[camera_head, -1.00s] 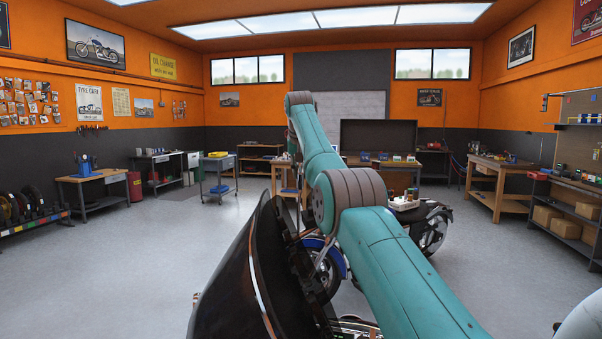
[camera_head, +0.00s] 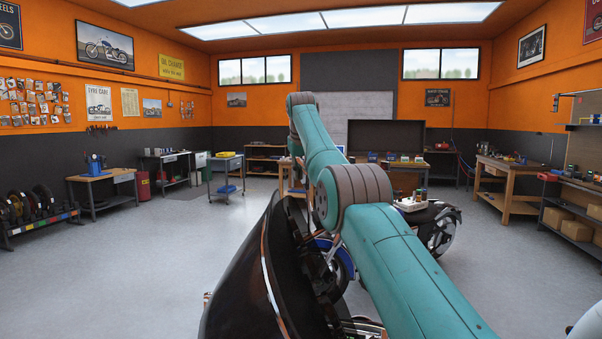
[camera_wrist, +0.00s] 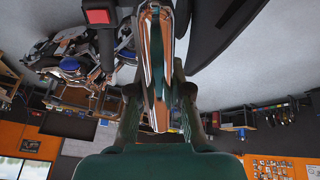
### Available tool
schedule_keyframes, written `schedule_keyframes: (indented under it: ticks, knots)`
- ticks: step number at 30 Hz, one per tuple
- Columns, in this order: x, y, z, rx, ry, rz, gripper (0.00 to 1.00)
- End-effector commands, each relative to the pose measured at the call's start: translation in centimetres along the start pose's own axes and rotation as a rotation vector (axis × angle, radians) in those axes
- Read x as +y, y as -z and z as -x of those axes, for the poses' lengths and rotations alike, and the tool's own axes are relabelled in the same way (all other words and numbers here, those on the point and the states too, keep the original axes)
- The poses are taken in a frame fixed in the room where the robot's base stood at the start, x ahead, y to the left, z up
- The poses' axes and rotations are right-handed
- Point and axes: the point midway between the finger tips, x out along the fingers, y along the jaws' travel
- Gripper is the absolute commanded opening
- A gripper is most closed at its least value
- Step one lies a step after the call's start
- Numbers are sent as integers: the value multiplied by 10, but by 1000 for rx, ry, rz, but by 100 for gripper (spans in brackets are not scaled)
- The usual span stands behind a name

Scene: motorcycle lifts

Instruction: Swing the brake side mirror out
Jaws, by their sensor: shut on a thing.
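The brake side mirror (camera_wrist: 157,60) shows in the wrist view as a narrow, shiny piece reflecting orange and grey, seen nearly edge-on. My gripper (camera_wrist: 158,100) has one finger on each side of it and is shut on it. In the head view, my teal arm reaches forward over the motorcycle, and my gripper and the mirror are hidden behind the arm and fairing. The motorcycle's dark fairing (camera_head: 243,275) fills the lower middle, close to my arm.
Another motorcycle (camera_head: 440,228) stands beyond my arm. A blue-grey cart (camera_head: 226,175) and workbenches (camera_head: 105,187) stand at the back and left. A wooden bench (camera_head: 505,185) and shelving are at the right.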

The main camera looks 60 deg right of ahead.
Motion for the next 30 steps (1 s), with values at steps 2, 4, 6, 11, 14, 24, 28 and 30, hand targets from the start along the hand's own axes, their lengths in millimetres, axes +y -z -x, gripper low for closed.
schedule_keyframes:
  ticks: [2, 4, 6, 11, 14, 24, 28, 30]
  knots:
    - [-2, 0, 0, 0, 3, 4, 0]
    - [-3, 0, 0, 0, 3, 4, 31]
    - [-2, 0, 0, 0, 3, 3, 44]
    - [-2, 0, 0, 0, 2, 2, 44]
    - [-2, 0, 0, 0, 2, 1, 44]
    - [-2, 1, 38, 3, 2, 1, 44]
    - [-2, 1, 65, 3, 2, 2, 44]
    - [-2, 1, 80, 3, 2, 2, 44]
